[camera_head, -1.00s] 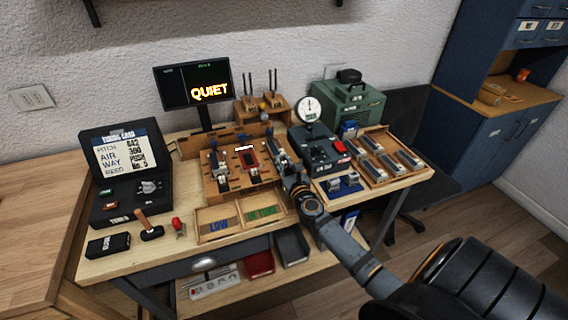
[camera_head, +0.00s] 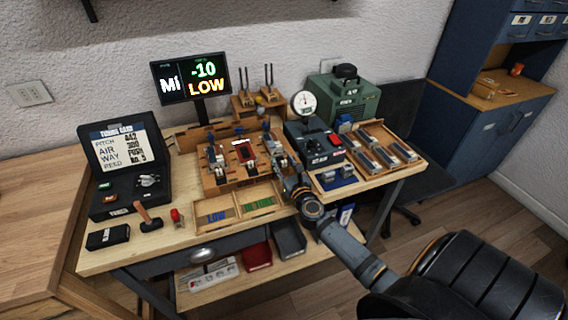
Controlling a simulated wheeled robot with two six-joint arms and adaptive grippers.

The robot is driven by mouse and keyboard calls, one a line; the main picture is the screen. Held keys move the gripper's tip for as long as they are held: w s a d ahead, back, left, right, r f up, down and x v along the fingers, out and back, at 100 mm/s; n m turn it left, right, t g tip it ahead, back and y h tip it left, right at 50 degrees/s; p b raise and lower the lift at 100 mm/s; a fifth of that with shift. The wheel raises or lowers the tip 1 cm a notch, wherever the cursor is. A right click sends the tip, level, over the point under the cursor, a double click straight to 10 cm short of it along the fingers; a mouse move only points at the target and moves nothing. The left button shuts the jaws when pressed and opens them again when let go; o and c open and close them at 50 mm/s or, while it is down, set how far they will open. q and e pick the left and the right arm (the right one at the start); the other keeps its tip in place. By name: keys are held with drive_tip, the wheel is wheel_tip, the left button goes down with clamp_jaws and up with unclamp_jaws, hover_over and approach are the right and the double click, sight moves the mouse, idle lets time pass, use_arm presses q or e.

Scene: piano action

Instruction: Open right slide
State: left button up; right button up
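A wooden fixture (camera_head: 222,181) stands mid-bench with small upright metal parts and a red-framed piece (camera_head: 243,152) in its middle. The right slide seems to be the grey metal part (camera_head: 270,143) at the fixture's right end; it is small and partly hidden by my gripper. My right gripper (camera_head: 281,166) is at that right end, close to or touching the part. Its fingertips are too small and covered to tell open from shut. My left gripper is not in view.
A dark box with a round gauge (camera_head: 304,103) and a tray of metal blocks (camera_head: 408,153) lie right of my gripper. Shallow wooden trays marked LOW (camera_head: 214,218) and green lettering sit in front.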

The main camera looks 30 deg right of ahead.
drive_tip(key=v, duration=1.2)
drive_tip(key=shift+d, duration=0.1)
